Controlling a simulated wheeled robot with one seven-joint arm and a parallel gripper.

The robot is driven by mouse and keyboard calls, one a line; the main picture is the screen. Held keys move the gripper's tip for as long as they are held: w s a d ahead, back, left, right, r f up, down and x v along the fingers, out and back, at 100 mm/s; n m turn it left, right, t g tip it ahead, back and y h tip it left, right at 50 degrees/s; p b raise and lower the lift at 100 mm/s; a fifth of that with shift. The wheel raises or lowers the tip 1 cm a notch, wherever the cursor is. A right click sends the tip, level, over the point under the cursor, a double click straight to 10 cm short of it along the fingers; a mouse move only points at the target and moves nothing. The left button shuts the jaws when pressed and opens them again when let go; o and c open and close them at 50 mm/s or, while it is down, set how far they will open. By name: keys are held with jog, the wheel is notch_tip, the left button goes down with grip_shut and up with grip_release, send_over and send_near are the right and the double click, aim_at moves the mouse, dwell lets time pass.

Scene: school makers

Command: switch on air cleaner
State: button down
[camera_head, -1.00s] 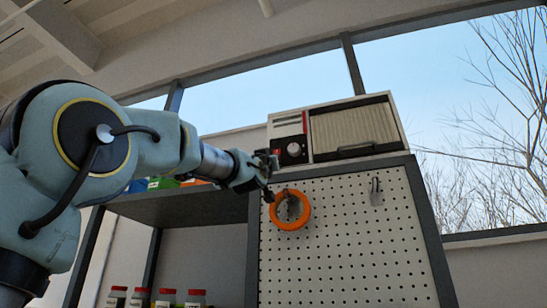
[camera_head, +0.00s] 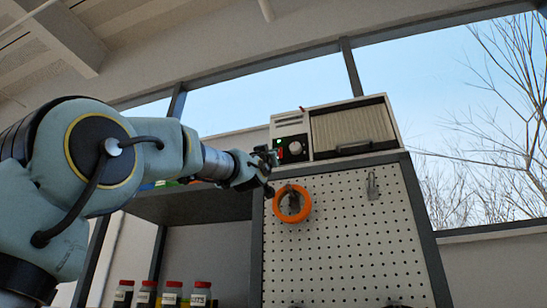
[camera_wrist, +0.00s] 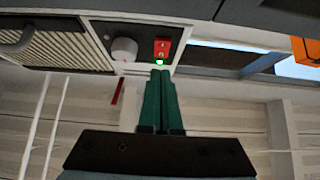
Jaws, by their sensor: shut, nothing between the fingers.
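The air cleaner (camera_head: 306,158) is a white box with a pleated filter front, standing on top of the shelf unit. Its dark control panel has a white round knob (camera_head: 295,147), also in the wrist view (camera_wrist: 124,49). Beside the knob in the wrist view is a red switch (camera_wrist: 162,47) with a green light (camera_wrist: 159,62) lit at its edge. My gripper (camera_head: 272,158) is at the panel's left side in the head view. Its green fingers (camera_wrist: 160,73) are shut together and empty, with the tips right by the switch and green light; whether they touch it I cannot tell.
A pegboard (camera_head: 345,235) below the cleaner holds an orange ring (camera_head: 292,218) and a metal hook (camera_head: 372,185). The dark shelf (camera_head: 190,207) is left of it, with several red-capped jars (camera_head: 172,294) lower down. Windows are behind.

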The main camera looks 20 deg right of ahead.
jog(key=w+f+b+v, duration=0.1)
jog(key=b+v, duration=0.5)
jog(key=v, duration=0.3)
jog(key=shift+d+f+b, duration=0.3)
jog(key=shift+b, duration=0.05)
jog(key=shift+s, duration=0.1)
